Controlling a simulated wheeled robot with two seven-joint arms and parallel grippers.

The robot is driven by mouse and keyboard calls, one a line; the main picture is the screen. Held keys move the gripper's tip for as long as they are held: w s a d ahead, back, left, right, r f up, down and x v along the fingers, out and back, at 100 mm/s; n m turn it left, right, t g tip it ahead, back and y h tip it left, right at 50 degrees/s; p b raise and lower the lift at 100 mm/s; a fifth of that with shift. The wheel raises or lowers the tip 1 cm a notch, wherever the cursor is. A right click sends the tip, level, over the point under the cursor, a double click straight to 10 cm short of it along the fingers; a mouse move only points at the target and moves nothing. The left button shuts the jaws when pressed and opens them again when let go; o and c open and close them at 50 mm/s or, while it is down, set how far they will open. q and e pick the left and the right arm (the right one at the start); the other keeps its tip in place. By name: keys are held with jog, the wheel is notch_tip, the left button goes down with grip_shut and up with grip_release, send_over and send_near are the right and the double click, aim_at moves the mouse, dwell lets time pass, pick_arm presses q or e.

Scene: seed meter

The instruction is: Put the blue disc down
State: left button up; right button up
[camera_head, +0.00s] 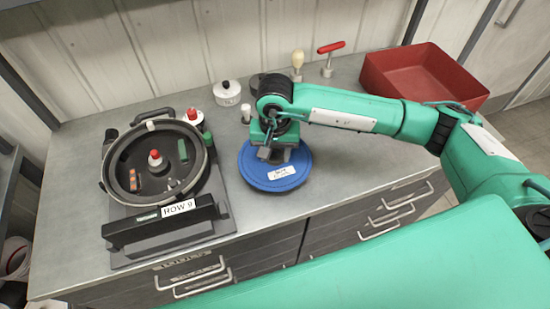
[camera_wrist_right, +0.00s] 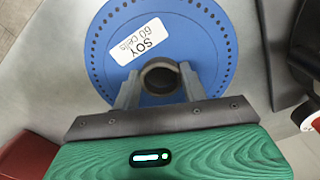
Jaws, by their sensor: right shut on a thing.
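The blue disc (camera_head: 262,177) is at the middle of the bench, right of the seed meter, with a white label. In the right wrist view the disc (camera_wrist_right: 205,45) shows a ring of small holes and a label reading "SOY 60 cells". My right gripper (camera_head: 272,152) is over the disc's centre. In the wrist view its two fingers (camera_wrist_right: 160,88) are shut on the raised grey hub (camera_wrist_right: 160,75) of the disc. The disc looks level, at or just above the bench top; I cannot tell whether it touches. My left gripper is not in view.
The black round seed meter housing (camera_head: 112,180), labelled "ROW 9", stands open at the left. A red bin (camera_head: 425,68) is at the back right. A white lidded pot (camera_head: 227,92) and a red-handled tool (camera_head: 329,58) stand at the back. Bench right of the disc is clear.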

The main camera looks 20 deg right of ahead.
notch_tip(320, 180, down, 4)
jog(key=shift+r+p, duration=0.25)
jog(key=shift+p, duration=0.2)
jog(key=shift+f+b, duration=0.2)
jog(key=shift+b, duration=0.1)
jog(key=o, duration=1)
jog(key=shift+r, duration=0.1)
